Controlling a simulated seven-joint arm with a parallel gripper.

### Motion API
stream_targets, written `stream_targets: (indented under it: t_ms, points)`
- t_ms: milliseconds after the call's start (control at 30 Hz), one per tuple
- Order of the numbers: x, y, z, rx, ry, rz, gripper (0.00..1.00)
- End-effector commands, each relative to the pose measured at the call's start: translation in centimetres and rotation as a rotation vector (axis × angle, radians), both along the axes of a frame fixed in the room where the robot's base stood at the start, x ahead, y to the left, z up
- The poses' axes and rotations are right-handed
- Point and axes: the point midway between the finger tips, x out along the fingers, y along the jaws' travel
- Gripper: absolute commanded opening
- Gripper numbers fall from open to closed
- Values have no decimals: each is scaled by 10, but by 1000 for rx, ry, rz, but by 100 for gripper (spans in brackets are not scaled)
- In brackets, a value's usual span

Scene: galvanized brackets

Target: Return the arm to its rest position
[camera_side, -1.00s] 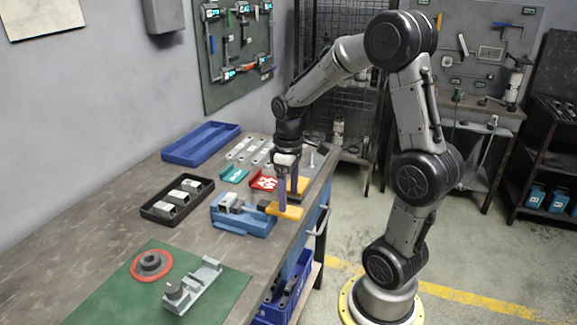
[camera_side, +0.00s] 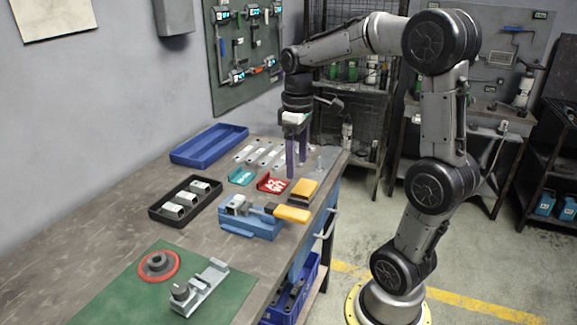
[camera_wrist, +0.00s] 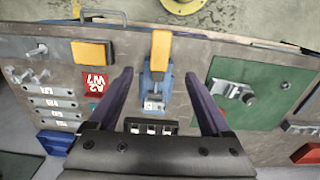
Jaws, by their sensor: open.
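My gripper (camera_side: 296,158) hangs above the bench (camera_side: 115,205), fingers pointing down, behind the blue vise-like fixture with a yellow handle. In the wrist view my gripper (camera_wrist: 168,98) shows two purple fingers spread wide with nothing held between them. The blue fixture (camera_side: 252,222) stands on the bench near its right edge, its yellow handle (camera_side: 292,214) pointing right. The fixture also shows in the wrist view (camera_wrist: 155,80), lying in the gap between the fingers.
A black tray (camera_side: 158,212) with several metal parts, a blue tray (camera_side: 210,145), red (camera_side: 272,185) and teal (camera_side: 241,176) pieces, and a yellow-topped block (camera_side: 303,190) are on the bench. A green mat (camera_side: 225,300) bears a metal bracket assembly (camera_side: 200,284). Bare bench lies at left.

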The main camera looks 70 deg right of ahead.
Motion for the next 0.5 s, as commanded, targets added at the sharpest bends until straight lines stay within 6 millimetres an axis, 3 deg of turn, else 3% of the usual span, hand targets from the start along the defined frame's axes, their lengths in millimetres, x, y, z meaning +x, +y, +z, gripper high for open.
stream_targets:
  t_ms: [167,233,367,500]
  points:
    - [2,4,1,-3,-5,16,82]
    - [5,16,13,-20,-36,54,82]
    - [-10,60,35,-53,-120,167,82]
    - [-45,109,42,-78,-250,233,82]
